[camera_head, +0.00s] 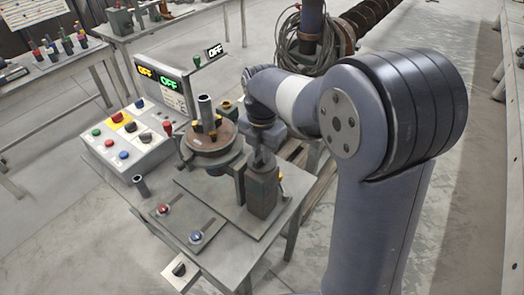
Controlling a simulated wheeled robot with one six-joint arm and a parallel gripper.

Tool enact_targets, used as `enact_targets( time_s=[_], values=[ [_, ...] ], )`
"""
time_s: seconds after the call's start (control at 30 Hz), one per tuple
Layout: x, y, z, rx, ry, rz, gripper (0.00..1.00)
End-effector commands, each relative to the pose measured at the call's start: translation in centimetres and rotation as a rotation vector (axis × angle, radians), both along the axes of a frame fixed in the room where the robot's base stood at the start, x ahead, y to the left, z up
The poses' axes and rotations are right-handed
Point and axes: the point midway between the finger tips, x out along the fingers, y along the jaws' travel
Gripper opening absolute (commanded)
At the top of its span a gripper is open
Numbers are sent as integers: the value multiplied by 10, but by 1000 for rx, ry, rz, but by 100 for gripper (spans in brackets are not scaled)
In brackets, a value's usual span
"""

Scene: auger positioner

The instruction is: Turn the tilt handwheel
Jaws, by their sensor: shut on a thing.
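A positioner with a round brown-grey turntable (207,148) stands on the metal bench, and an upright grey cylinder (205,108) sits on it. To its right is a dark grey block-like post (263,190) on a flat base plate. My gripper (259,152) points down at the top of this post, just right of the turntable. It is shut on a small part there, which I take to be the tilt handwheel. Its fingertips and most of the handwheel are too small and dark to make out.
A control box (125,135) with coloured buttons and a display panel (163,85) reading OFF stand left of the positioner. A long auger (372,14) and coiled cable (300,45) are behind.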

Motion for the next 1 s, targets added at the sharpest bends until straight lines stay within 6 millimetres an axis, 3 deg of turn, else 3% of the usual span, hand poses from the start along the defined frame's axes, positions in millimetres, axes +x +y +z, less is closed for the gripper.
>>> enact_targets(
  time_s=[0.3,0.33,0.6,0.87,1.0],
  values=[
    [0,0,1,1,-2,4,0],
    [0,0,1,1,-2,4,15],
    [0,0,0,0,-1,2,36],
    [0,0,2,-1,-1,2,36],
    [1,0,16,1,-4,2,36]
  ],
)
